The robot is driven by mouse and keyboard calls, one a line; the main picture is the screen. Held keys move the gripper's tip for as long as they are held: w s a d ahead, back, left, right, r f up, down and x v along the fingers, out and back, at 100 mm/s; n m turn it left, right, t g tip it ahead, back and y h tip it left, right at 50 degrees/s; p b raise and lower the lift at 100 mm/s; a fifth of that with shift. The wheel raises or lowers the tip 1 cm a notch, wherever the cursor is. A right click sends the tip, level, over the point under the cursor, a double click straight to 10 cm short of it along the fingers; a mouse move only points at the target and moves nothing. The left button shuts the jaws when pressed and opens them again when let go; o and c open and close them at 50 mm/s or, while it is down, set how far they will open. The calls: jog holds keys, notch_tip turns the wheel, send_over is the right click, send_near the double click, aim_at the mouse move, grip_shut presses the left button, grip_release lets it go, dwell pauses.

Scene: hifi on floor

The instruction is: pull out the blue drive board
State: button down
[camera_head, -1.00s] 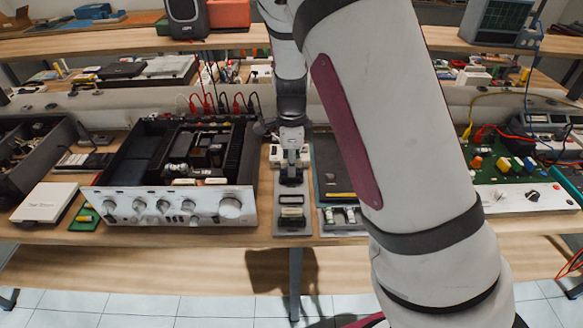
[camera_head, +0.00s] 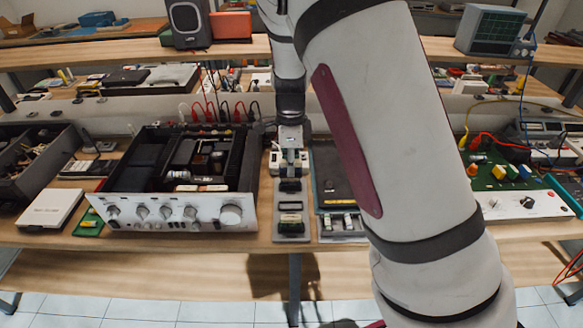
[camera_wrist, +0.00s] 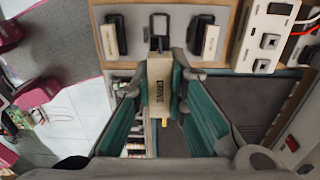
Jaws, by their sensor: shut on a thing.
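My gripper (camera_wrist: 160,85) is shut on a narrow cream-coloured piece, the drive board (camera_wrist: 159,88), printed DRIVE in the wrist view. Its visible face is cream; I see no blue on it, and its lower part is hidden. The grey rack (camera_head: 291,237) stands on the bench under my gripper (camera_head: 291,162). In the wrist view the rack holds a dark module with a cream label on the left (camera_wrist: 115,36) and another on the right (camera_wrist: 206,38). Between them is a dark-framed slot (camera_wrist: 159,42), directly beyond the held board. I cannot tell whether the board's lower edge is clear of it.
An open amplifier (camera_head: 170,212) stands left of the rack. A dark panel with a small tray (camera_head: 341,227) lies close on the right. A white socket box (camera_wrist: 267,35) is near the rack. A green board unit (camera_head: 520,200) is at far right.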

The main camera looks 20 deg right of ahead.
jog(key=shift+r+p, duration=1)
jog(key=shift+r, duration=1.35)
